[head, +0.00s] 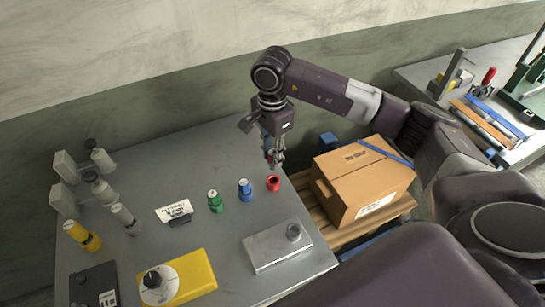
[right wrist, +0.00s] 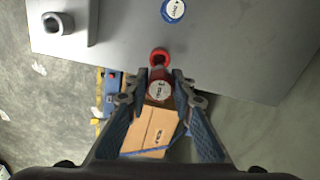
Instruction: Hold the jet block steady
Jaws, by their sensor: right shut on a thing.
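A pale metal block (head: 277,250) with a short round cylinder on top lies near the front right of the grey table; I take it for the jet block. It also shows at the upper left in the right wrist view (right wrist: 70,22). My right gripper (head: 274,162) is well behind it, near the table's right edge. In the right wrist view, the right gripper (right wrist: 158,97) is shut on a small red bottle with a white labelled top (right wrist: 159,91). The bottle is above and close to a red ring (head: 273,183); I cannot tell if they touch. My left gripper is out of view.
A yellow block with a dial (head: 190,277) is at front left. A cardboard box (head: 362,182) sits beyond the right edge. The table's middle back is clear.

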